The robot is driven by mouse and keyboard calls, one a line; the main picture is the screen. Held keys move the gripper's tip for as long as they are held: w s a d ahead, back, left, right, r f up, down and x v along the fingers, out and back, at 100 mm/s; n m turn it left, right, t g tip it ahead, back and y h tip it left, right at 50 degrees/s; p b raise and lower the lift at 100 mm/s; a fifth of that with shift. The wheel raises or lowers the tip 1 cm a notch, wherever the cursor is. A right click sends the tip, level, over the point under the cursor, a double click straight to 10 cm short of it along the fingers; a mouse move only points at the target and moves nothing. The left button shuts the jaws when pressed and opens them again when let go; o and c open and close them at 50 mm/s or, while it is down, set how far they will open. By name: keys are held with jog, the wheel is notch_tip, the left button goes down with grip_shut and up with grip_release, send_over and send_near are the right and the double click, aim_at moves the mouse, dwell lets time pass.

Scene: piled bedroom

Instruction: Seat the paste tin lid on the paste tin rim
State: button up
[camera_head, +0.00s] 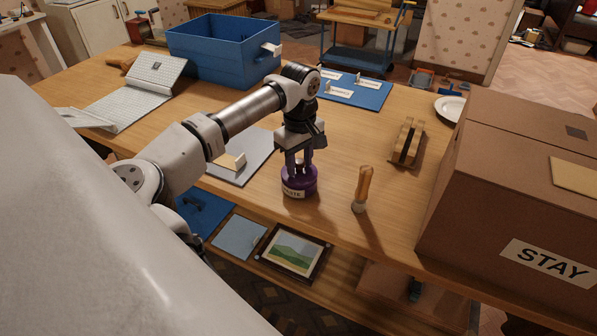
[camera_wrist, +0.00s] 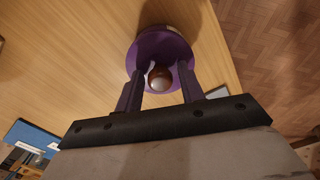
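The purple paste tin (camera_head: 295,192), with a pale label, stands upright near the table's front edge. A purple lid (camera_wrist: 152,43) with a round brown knob (camera_wrist: 160,77) fills the middle of the wrist view and hides the tin below it. In the head view the lid is at the tin's top, partly hidden by my fingers; I cannot tell whether it sits flush on the rim. My gripper (camera_head: 299,163) points down over the tin. In the wrist view its fingers (camera_wrist: 163,76) stand on either side of the knob; whether they grip it is unclear.
A wooden-handled tool (camera_head: 364,186) stands upright close to the tin's right. A large cardboard box (camera_head: 480,195) fills the right side. A grey board (camera_head: 246,168) lies behind left, and a blue crate (camera_head: 215,58) stands farther back. The tabletop behind the tin is mostly clear.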

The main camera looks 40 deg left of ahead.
jog(key=shift+r+p, duration=0.9)
jog(key=shift+r, duration=0.8)
jog(key=o, duration=0.5)
jog(key=c, duration=0.5)
jog(key=shift+r, duration=0.1)
notch_tip(320, 180, up, 9)
jog(key=p, duration=0.5)
